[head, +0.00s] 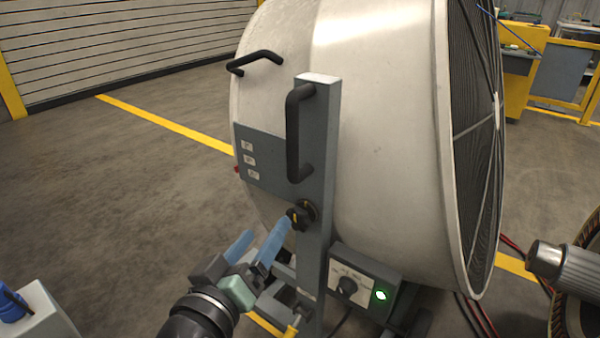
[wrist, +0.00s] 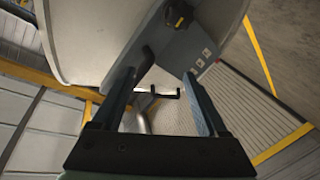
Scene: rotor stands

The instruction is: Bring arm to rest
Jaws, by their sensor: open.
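My gripper (head: 267,229) is in the lower middle of the head view, its two blue fingers spread apart with nothing between them. One fingertip shows close to a black knob (head: 301,214) on a grey upright post (head: 318,240); I cannot tell whether they touch. In the wrist view my gripper (wrist: 159,73) is also open and empty. There the black knob (wrist: 180,14) lies above the fingertips, apart from them. My arm comes in from the bottom of the head view.
A large drum-shaped housing (head: 385,130) with a dark grille fills the middle. The post has a black handle (head: 298,130). A control box (head: 365,280) with a lit green light stands low right. A motor (head: 570,265) is at the right edge. Open floor (head: 130,180) lies left.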

